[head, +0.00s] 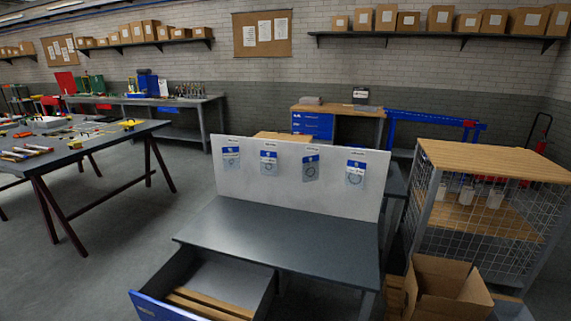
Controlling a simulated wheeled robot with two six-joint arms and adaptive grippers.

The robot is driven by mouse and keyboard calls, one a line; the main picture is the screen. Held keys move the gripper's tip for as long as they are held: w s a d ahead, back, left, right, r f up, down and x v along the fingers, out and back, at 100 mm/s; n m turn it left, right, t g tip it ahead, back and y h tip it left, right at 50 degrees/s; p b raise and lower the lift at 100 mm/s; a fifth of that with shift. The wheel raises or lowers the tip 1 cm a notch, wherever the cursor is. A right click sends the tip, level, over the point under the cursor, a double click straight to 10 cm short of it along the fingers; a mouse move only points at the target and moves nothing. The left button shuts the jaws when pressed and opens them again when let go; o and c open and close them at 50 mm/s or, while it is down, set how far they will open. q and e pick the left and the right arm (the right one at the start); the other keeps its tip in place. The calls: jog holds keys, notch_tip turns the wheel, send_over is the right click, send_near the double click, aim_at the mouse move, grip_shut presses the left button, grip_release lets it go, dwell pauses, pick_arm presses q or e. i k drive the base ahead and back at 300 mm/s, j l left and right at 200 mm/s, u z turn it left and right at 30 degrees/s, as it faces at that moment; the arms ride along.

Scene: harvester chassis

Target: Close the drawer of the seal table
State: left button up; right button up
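The seal table (290,232) stands in the middle front of the head view, with a dark grey top. A white back panel (232,172) rises along its far edge, with several small seal packets (268,163) hanging on it. Its drawer (258,284) is pulled out toward me at the lower left, with a blue front (150,306). Wooden strips (205,303) lie inside the drawer. The lower part of the drawer is cut off by the frame's bottom edge. Neither of my grippers is in view.
An open cardboard box (440,290) stands right of the seal table, below a wire-mesh cage with a wooden top (490,160). A tool-covered workbench (70,152) stands at the left. Grey floor (110,265) is free between that bench and the drawer.

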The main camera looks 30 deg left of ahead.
aim_at(194, 284)
jog(key=l+u, duration=0.15)
jog(key=u, duration=1.9)
jog(key=k+j, duration=0.05)
jog(key=j, duration=0.05)
